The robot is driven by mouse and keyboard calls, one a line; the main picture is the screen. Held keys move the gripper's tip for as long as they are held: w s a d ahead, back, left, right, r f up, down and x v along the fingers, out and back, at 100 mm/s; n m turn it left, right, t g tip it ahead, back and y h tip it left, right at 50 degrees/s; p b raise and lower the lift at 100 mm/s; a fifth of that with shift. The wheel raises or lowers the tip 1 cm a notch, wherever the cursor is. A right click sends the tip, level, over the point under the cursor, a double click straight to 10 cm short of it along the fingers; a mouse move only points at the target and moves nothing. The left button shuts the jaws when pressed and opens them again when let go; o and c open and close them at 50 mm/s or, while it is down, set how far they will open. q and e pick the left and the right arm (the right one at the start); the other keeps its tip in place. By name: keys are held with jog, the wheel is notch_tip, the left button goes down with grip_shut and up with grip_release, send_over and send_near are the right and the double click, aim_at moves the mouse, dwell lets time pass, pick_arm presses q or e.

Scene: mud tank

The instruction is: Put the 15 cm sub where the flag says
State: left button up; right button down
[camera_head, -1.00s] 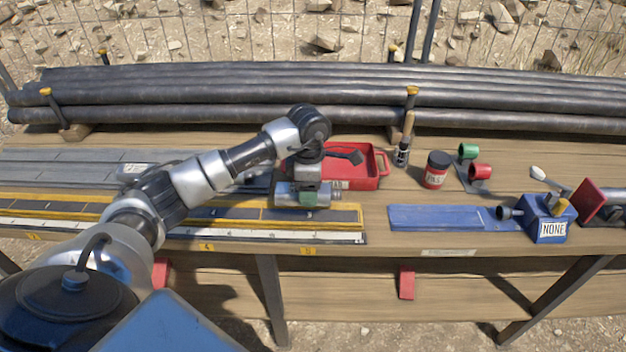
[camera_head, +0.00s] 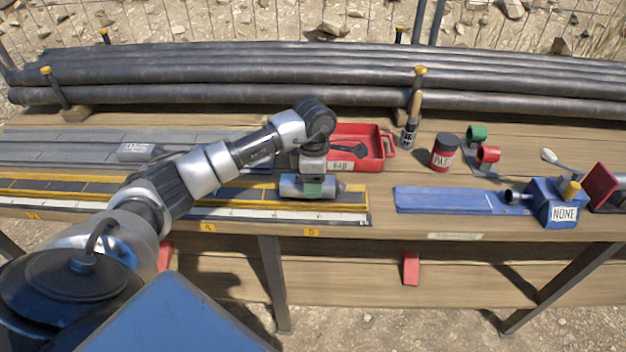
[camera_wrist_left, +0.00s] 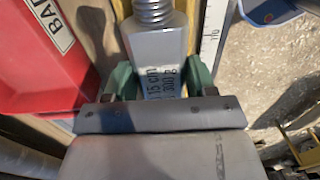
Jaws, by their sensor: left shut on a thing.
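My left gripper (camera_head: 313,190) is shut on the grey metal 15 cm sub (camera_head: 292,186), just over the right part of the yellow-edged measuring rack (camera_head: 356,199). In the left wrist view the sub (camera_wrist_left: 157,42) sits between the green fingertips (camera_wrist_left: 160,82); its threaded end points up the picture and "15 cm" is printed on it. In the head view it lies level; I cannot tell whether it touches the rack. A blue box with a "NONE" label (camera_head: 564,214) stands at the right end of a blue tray. My right gripper is not in view.
A red tray labelled "BAD" (camera_head: 380,147) is behind the gripper. A blue tray (camera_head: 440,200) lies to the right. A red tin (camera_head: 444,155), a brush (camera_head: 409,130) and red and green rings (camera_head: 487,155) stand behind it. Long dark pipes (camera_head: 250,95) line the back.

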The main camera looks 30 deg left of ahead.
pick_arm(q)
jog(key=shift+f, duration=0.2)
jog(key=shift+f+b, duration=0.3)
jog(key=shift+b, duration=0.1)
dwell(0.3)
jog(key=o, duration=1.4)
jog(key=shift+o, duration=0.2)
jog(key=shift+r, duration=0.1)
jog(key=shift+r+p, duration=2.3)
jog(key=shift+r, duration=1.15)
